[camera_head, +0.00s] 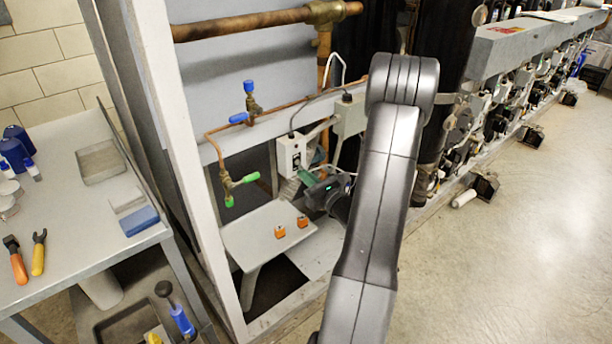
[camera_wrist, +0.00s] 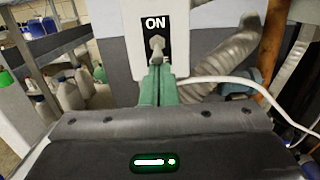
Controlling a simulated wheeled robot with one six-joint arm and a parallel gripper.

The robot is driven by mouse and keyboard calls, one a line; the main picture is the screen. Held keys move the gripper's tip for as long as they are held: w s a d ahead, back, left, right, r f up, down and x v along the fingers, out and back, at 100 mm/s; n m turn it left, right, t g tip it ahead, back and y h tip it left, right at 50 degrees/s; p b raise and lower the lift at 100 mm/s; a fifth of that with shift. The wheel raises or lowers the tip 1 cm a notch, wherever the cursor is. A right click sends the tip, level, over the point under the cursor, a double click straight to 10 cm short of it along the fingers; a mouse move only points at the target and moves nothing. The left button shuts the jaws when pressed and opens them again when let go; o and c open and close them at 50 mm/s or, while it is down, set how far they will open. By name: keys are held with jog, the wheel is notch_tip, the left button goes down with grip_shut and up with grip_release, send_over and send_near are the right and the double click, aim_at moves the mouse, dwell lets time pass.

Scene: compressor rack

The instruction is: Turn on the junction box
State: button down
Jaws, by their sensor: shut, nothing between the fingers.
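The junction box (camera_head: 291,155) is a small white box mounted on the rack's frame. In the wrist view its front (camera_wrist: 185,45) carries a black plate marked "ON" above a metal toggle switch (camera_wrist: 157,46). My gripper (camera_head: 304,177) is at the lower front of the box in the head view. In the wrist view its green fingers (camera_wrist: 156,80) are closed together, with nothing between them. Their tips are just below the toggle and overlap its lower end in the picture; I cannot tell whether they touch it. The toggle's exact tilt is unclear.
Copper pipes with a blue-handled valve (camera_head: 249,100) and a green-handled valve (camera_head: 238,185) are left of the box. A white cable (camera_wrist: 255,82) runs right of my fingers. A low grey stand (camera_head: 255,225) with orange pieces is below. A tool table (camera_head: 75,255) stands left.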

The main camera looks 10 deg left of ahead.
aim_at(303, 168)
jog(key=shift+s+d+r+g+h+p, duration=0.1)
jog(key=shift+r+g+h+p, duration=0.25)
jog(key=shift+p, duration=0.35)
jog(key=r+g+h+p, duration=0.1)
jog(key=h+p, duration=0.1)
jog(key=p, duration=0.2)
jog(key=r+g+h+p, duration=0.1)
jog(key=p, duration=0.2)
jog(key=shift+s+d+r+g+h+p, duration=0.2)
jog(key=shift+r+g+h+p, duration=0.1)
jog(key=shift+g+h+p, duration=0.1)
jog(key=shift+f+b, duration=0.55)
jog(key=shift+f, duration=0.05)
jog(key=shift+r, duration=0.1)
jog(key=shift+w+r+p, duration=0.1)
jog(key=shift+r+p, duration=0.35)
jog(key=shift+r, duration=0.3)
jog(key=shift+r, duration=0.1)
